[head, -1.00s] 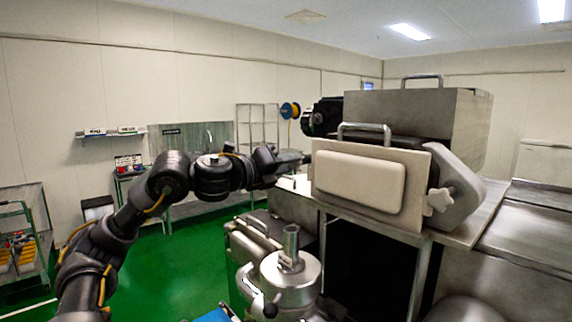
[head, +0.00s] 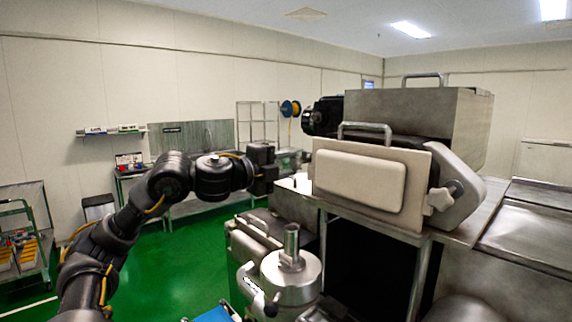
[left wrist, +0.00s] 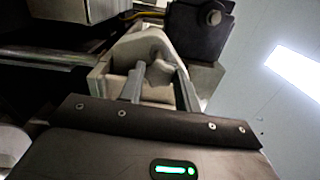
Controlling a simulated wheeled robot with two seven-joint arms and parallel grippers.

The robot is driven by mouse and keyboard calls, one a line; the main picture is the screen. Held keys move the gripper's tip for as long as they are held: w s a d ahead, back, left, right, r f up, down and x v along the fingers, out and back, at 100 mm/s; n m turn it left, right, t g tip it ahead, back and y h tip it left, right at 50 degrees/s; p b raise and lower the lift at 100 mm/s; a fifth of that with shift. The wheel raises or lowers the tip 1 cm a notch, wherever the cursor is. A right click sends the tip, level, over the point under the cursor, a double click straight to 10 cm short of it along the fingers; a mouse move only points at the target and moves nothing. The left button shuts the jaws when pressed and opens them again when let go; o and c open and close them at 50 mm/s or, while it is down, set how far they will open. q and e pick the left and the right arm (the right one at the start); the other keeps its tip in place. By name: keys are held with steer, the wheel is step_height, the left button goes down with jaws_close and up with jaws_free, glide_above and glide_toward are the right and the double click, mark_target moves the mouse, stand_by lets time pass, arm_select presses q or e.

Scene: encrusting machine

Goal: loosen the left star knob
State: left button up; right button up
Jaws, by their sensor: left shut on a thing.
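My left gripper (left wrist: 160,90) shows in the left wrist view with its two grey fingers on either side of the grey left star knob (left wrist: 160,70). The fingers are shut on the knob, in front of a pale metal housing (left wrist: 135,48). In the head view my left arm reaches to the left side of the machine head, and the gripper (head: 292,160) is small and dark there. The left knob is not visible in the head view. My right gripper is not in view.
The machine has a cream front plate (head: 362,182) with a handle (head: 365,128) above it. Another star knob (head: 440,200) sits on the right side. A metal cylinder (head: 291,275) stands below in front. Green floor (head: 170,265) lies open to the left.

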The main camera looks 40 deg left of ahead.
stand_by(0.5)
arm_select(q)
steer(key=o, duration=1)
steer(key=s+b, duration=0.6)
steer(key=s, duration=0.1)
steer(key=s+a+b, duration=0.1)
steer(key=s+b, duration=0.2)
steer(key=shift+s+f, duration=0.2)
steer(key=shift+f, duration=0.15)
steer(key=shift+w, duration=0.1)
